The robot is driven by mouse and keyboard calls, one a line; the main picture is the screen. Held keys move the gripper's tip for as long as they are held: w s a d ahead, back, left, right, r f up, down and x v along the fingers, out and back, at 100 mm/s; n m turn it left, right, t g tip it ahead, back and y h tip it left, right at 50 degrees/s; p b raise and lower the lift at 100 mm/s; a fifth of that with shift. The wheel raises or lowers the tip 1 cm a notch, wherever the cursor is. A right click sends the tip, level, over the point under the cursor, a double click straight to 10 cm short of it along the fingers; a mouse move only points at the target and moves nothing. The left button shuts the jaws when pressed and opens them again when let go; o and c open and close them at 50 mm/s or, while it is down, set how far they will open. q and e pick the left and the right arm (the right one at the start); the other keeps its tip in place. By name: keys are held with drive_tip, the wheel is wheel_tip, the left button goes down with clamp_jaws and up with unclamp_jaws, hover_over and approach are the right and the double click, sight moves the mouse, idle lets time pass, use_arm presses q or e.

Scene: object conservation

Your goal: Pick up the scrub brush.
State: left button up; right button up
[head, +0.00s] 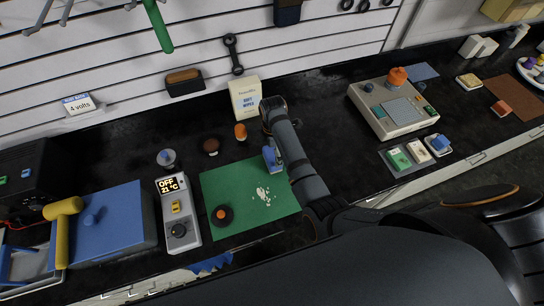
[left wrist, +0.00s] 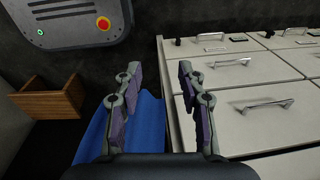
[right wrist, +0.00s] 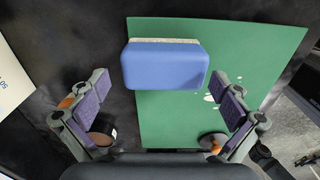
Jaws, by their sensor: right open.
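The scrub brush (right wrist: 165,66), a blue block with a pale speckled strip along its far edge, shows in the right wrist view at the green mat's (right wrist: 280,45) edge. In the head view a blue part of it (head: 272,158) shows beside my right arm. My right gripper (right wrist: 164,88) is open, its fingers apart on either side of the brush's near part; I see no contact. White bits (head: 262,194) lie on the mat (head: 230,180). My left gripper (left wrist: 156,72) is open and empty in the left wrist view, near a blue surface and drawers.
A dark round item with an orange top (head: 222,215) stands on the mat. Left are a grey display device (head: 178,222) and a blue pad (head: 120,215) with a yellow hammer (head: 63,225). A wipes box (head: 245,98) stands behind. A grey console (head: 393,108) is to the right.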

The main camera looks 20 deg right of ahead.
sight(272, 155)
drive_tip(key=shift+s+a+f, duration=0.1)
drive_tip(key=shift+s+f, duration=0.05)
drive_tip(key=shift+f, duration=0.5)
drive_tip(key=shift+s+f, duration=0.15)
drive_tip(key=shift+f, duration=0.95)
drive_tip(key=shift+c, duration=0.4)
drive_tip(key=c, duration=0.7)
use_arm(q)
drive_tip(key=shift+w+r, duration=0.1)
drive_tip(key=shift+r, duration=0.55)
use_arm(e)
drive_tip(key=c, duration=0.5)
